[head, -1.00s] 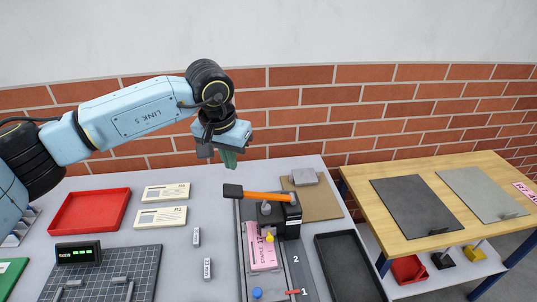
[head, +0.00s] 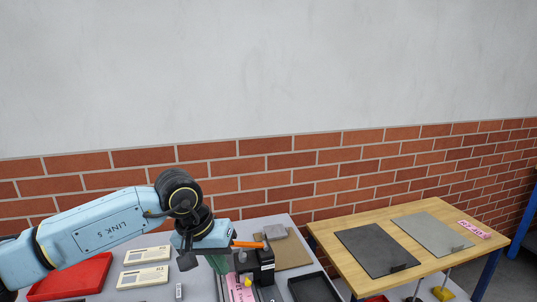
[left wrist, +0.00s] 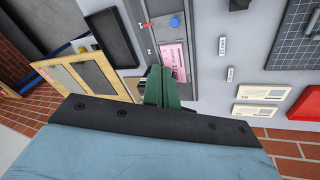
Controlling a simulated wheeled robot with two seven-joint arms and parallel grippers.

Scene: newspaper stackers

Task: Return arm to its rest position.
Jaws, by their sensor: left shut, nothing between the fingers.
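My left arm comes in from the left in the head view, its blue link reaching over the table. My left gripper (head: 218,264) hangs from its end, with green fingers pointing down above the grey table. The green fingers also show in the left wrist view (left wrist: 162,88), shut together with nothing between them. Below them in that view are the dark track and a pink labelled block (left wrist: 173,57). My right gripper is in neither current view.
A wooden table (head: 329,240) with dark and light grey plates stands at right. Open space lies above the tables.

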